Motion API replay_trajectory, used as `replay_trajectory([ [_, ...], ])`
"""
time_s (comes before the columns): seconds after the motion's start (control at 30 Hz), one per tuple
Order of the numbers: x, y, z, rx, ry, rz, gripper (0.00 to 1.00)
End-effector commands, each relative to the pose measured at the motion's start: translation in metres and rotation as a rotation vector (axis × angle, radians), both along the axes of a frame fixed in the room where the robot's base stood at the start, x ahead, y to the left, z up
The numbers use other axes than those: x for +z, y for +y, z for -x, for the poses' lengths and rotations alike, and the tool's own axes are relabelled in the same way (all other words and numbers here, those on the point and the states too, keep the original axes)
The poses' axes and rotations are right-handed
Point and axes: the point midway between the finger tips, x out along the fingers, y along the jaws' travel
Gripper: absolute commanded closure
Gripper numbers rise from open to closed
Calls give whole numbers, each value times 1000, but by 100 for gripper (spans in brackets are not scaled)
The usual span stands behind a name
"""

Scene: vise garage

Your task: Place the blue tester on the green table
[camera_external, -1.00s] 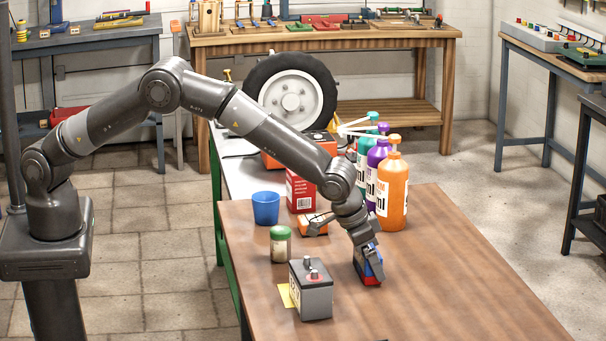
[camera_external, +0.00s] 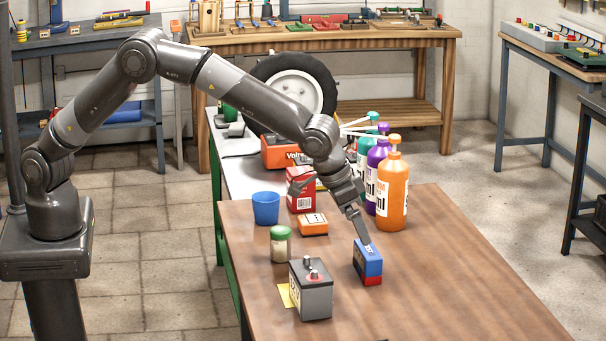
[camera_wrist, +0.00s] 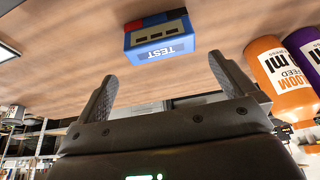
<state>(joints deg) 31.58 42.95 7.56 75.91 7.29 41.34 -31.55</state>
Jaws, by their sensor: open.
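The blue tester (camera_external: 368,260), a blue box with a red lower part, stands on the wooden-topped table (camera_external: 440,275) behind the grey battery. In the wrist view the tester (camera_wrist: 158,38) shows its "TEST" label and lies beyond my fingertips, with a gap between. My gripper (camera_external: 364,232) is just above and behind the tester in the external view. Its two fingers (camera_wrist: 172,82) are spread apart with nothing between them. The table has green legs (camera_external: 229,270).
Near the tester are a grey battery (camera_external: 312,292), a green-lidded jar (camera_external: 281,245), a blue cup (camera_external: 266,208), an orange box (camera_external: 313,225) and a red box (camera_external: 300,190). Orange (camera_external: 393,195) and purple bottles stand behind. The table's right side is clear.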

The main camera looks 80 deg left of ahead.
Motion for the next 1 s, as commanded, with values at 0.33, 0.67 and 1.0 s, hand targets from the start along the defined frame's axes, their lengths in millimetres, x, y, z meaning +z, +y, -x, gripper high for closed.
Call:
replay_trajectory([
  [0.33, 43, 21, 15, 8, -2, 8, 0],
  [0.67, 141, 121, 80, 26, -8, 39, 0],
  [1.0, 206, 210, 186, 25, -28, 54, 0],
])
